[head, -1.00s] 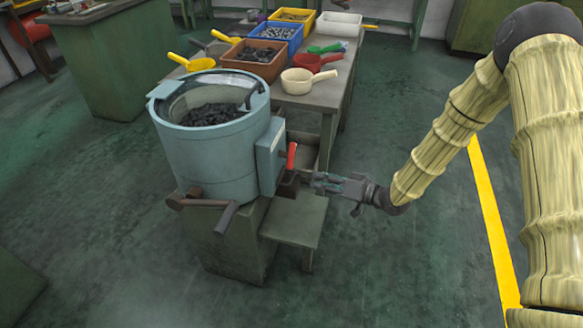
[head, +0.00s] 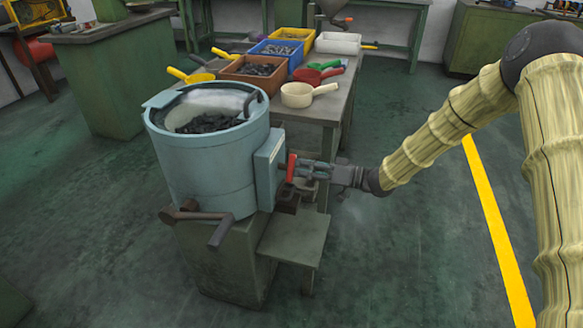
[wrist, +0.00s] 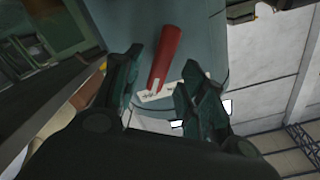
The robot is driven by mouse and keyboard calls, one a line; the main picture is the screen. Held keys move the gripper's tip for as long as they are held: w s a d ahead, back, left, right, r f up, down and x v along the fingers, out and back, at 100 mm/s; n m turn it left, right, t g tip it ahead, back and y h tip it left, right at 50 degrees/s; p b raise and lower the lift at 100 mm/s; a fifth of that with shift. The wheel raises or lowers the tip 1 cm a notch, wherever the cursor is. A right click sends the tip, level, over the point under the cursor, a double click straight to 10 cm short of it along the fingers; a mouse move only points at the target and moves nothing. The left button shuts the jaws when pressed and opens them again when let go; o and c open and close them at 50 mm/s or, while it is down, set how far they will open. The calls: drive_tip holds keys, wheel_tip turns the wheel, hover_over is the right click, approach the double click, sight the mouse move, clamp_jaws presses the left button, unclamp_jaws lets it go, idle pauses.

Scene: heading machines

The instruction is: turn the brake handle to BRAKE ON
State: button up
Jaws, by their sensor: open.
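The red brake handle (head: 291,167) stands roughly upright on the side box (head: 268,165) of the blue-grey drum machine (head: 210,165). My gripper (head: 299,170) is at the handle's right side in the head view. In the wrist view the red handle (wrist: 166,56) shows between the two fingers of my open gripper (wrist: 155,88), reaching beyond their tips. A white label (wrist: 172,92) with dark marks lies beside the handle; its text is too small to read. I cannot tell whether a finger touches the handle.
A table (head: 335,105) behind the drum holds bins and scoops, including a cream scoop (head: 297,94). A low green step (head: 294,241) stands below my gripper. A dark crank (head: 220,229) sticks out at the drum's front. Floor to the right is clear.

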sight(292, 166)
drive_tip(key=shift+x, duration=2.05)
clamp_jaws()
